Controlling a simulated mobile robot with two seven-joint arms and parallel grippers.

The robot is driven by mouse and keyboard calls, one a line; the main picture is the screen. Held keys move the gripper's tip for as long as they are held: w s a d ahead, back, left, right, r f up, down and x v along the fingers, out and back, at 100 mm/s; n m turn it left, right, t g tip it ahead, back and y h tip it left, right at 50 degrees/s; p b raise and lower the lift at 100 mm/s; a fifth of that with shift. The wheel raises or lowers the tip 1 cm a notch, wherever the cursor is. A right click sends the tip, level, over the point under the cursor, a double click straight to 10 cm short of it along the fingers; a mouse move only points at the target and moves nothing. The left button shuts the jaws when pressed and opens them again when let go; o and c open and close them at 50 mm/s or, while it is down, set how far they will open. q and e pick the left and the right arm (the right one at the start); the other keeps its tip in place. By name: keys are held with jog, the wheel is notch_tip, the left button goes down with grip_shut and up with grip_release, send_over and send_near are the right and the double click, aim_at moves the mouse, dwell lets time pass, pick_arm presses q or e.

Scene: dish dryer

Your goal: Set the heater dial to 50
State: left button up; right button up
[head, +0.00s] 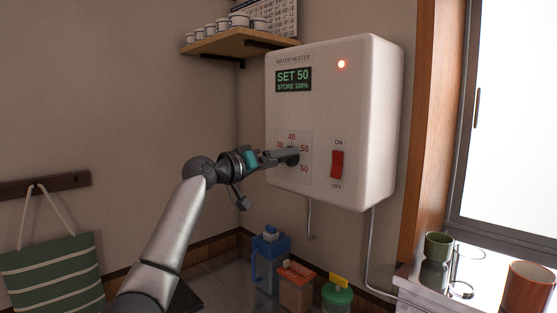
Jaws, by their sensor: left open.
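The white water heater (334,120) hangs on the wall near the corner. Its green display (293,80) reads "SET 50" and "STORE 100%". The dark heater dial (293,158) sits on a scale plate with 40 at the top and other numbers around it. My left gripper (287,157) reaches in from the left with its fingers at the dial. The fingers cover part of the dial and its scale, so I cannot see whether they touch it. The dial's pointer is hidden. My right gripper does not show.
A red ON/OFF switch (337,165) is right of the dial, and a red lamp (341,64) glows above. A cup shelf (240,43) is upper left. Cups (437,247) stand by the window.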

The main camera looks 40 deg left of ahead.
pick_arm(q)
jog(key=shift+s, duration=0.1)
jog(key=shift+s+f, duration=0.1)
jog(key=shift+s, duration=0.2)
jog(key=s+a+b, duration=0.1)
jog(key=s+b, duration=0.2)
jog(key=s, duration=1.1)
jog(key=shift+s+a, duration=0.15)
jog(key=shift+s, duration=0.05)
